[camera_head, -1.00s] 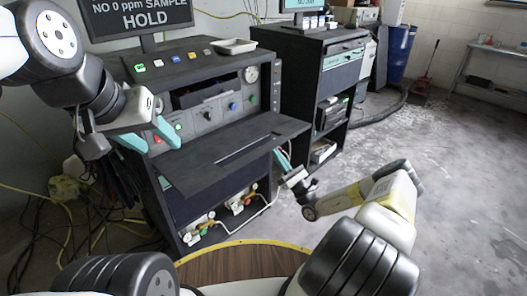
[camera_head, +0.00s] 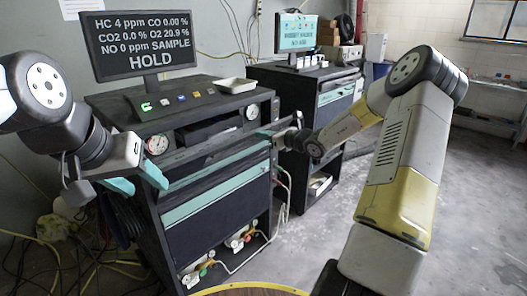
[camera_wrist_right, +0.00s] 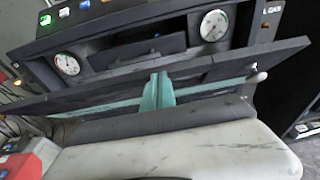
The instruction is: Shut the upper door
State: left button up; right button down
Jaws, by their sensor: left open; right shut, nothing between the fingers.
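The upper door (camera_head: 213,174) is a wide dark flap on the front of the near black cabinet (camera_head: 120,108). It is tilted up but stands apart from the cabinet front at its top edge, with gauges and a dark recess showing above it. In the right wrist view the door (camera_wrist_right: 225,75) crosses the picture. My right gripper (camera_head: 266,134) is shut and empty at the door's right part; its teal fingers (camera_wrist_right: 157,92) are against or just in front of the door, I cannot tell which. My left gripper (camera_head: 138,182) is open and empty, left of the door.
A monitor (camera_head: 145,42) and a white tray (camera_head: 236,85) stand on the cabinet. A second cabinet (camera_head: 300,77) stands behind to the right. Hoses and valves (camera_head: 238,240) sit low at the cabinet front. Cables lie on the floor at left; the floor at right is clear.

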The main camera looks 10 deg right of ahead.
jog(key=w+a+r, duration=0.5)
jog(key=w+a, duration=0.2)
jog(key=w, duration=0.2)
jog(key=shift+w+r+g+h, duration=0.3)
jog(key=shift+w, duration=0.1)
jog(key=shift+d, duration=0.1)
